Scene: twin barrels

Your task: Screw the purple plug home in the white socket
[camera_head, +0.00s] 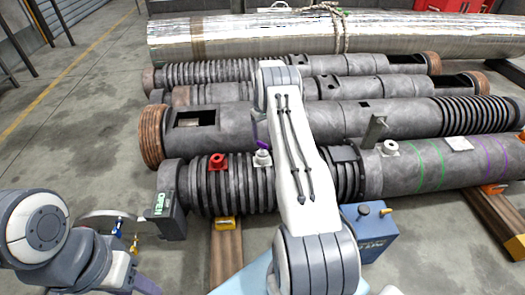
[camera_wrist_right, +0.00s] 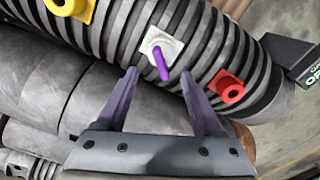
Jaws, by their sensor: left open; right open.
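The white socket (camera_head: 262,160) sits on top of the ribbed dark barrel, left of my right forearm in the head view. It also shows in the right wrist view (camera_wrist_right: 170,46). The purple plug (camera_wrist_right: 162,64) stands out of the socket's mouth; its purple end (camera_head: 263,146) shows in the head view. How deep it sits, I cannot tell. My right gripper (camera_wrist_right: 159,73) is open, its two fingertips either side of the plug's outer end in the picture, with gaps on both sides. No contact shows.
A red socket (camera_head: 217,161) stands beside the white one, also in the right wrist view (camera_wrist_right: 227,88). A yellow fitting (camera_wrist_right: 68,6) is on the other side. Another white fitting (camera_head: 390,148) and an upright bracket (camera_head: 374,130) are further right. More barrels lie behind.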

